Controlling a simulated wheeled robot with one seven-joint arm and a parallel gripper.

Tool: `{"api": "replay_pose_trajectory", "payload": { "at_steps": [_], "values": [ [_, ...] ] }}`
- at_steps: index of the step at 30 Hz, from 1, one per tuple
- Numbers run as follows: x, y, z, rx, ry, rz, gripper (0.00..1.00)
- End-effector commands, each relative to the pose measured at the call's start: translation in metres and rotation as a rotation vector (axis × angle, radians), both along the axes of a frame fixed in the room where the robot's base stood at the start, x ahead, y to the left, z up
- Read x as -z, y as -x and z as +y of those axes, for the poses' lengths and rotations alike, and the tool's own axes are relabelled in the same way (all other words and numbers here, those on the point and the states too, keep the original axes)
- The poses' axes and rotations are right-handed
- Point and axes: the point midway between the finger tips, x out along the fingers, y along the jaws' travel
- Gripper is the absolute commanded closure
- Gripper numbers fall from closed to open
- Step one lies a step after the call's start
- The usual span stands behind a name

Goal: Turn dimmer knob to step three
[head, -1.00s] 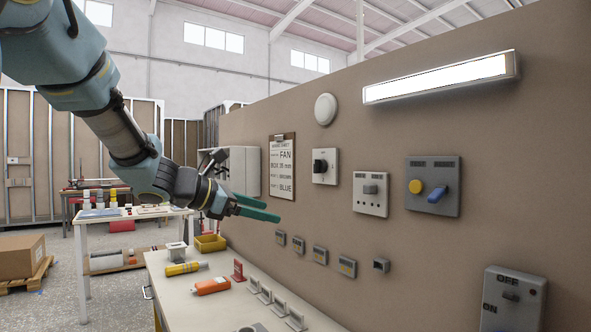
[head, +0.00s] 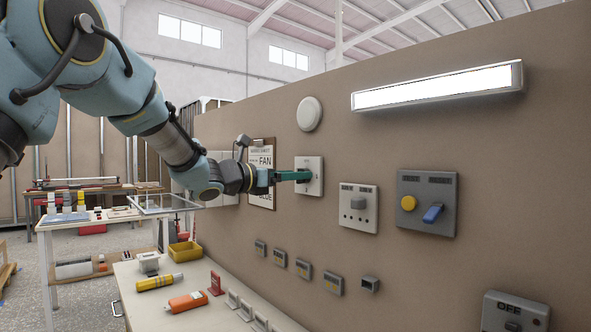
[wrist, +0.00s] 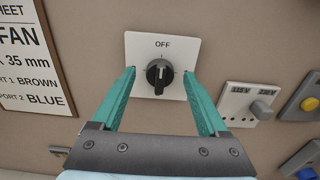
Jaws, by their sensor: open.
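The dimmer knob (wrist: 159,73) is a black rotary knob on a white square plate (wrist: 183,52) marked OFF at its top. In the wrist view its pointer stands about upright. In the head view the white plate (head: 312,163) shows on the brown wall, and my gripper covers most of the knob. My gripper (head: 306,175) reaches toward the plate. In the wrist view my gripper (wrist: 161,75) is open, with one green finger on each side of the knob and gaps between. I cannot tell whether the fingertips touch the plate.
Right of the plate are a white panel with a grey switch (head: 358,207) and a grey panel (head: 441,190) with yellow and blue knobs. A clipboard (head: 262,158) hangs at left. Small grey fittings line the wall below.

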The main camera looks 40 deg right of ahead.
Motion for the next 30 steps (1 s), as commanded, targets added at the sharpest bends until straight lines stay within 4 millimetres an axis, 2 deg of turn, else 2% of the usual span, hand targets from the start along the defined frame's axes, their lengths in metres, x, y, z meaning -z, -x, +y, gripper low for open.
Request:
{"api": "replay_pose_trajectory", "payload": {
  "at_steps": [4,13,30],
  "values": [
    [0.0001,0.0002,-0.0093,-0.001,-0.002,0.000,0.23],
    [0.0009,0.0003,-0.0105,-0.001,-0.001,0.000,0.24],
    [0.0008,0.0004,-0.0102,-0.001,-0.001,0.000,0.88]
  ]
}}
